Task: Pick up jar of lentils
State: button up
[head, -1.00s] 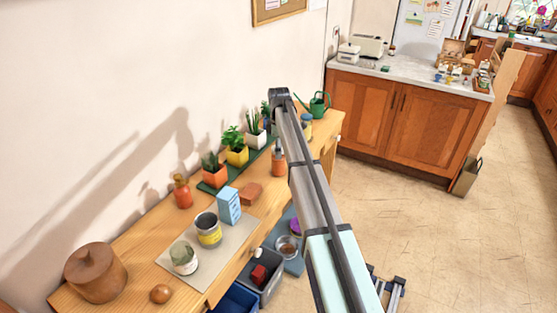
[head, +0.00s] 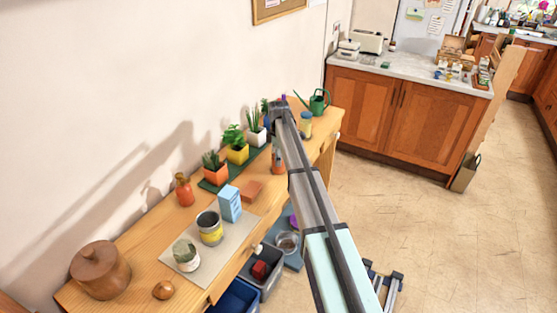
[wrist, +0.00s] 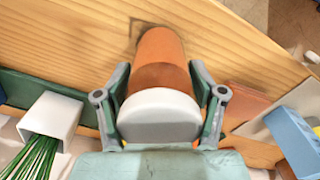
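The jar of lentils (wrist: 158,60) is an orange-brown cylinder with a pale lid. It stands on the wooden bench in the wrist view. In the head view the jar (head: 278,164) is partly hidden behind my arm. My gripper (wrist: 160,78) is over the jar, with one finger on each side of it just below the lid. The fingers lie very close to the jar's sides. I cannot tell whether they press on it. In the head view the gripper is mostly hidden behind the arm.
Potted plants (head: 236,153) stand on a green mat close by. A green watering can (head: 319,102) stands at the bench's far end.

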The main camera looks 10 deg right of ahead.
jog(key=c, duration=0.3)
jog(key=shift+c, duration=0.2)
jog(key=shift+r, duration=0.15)
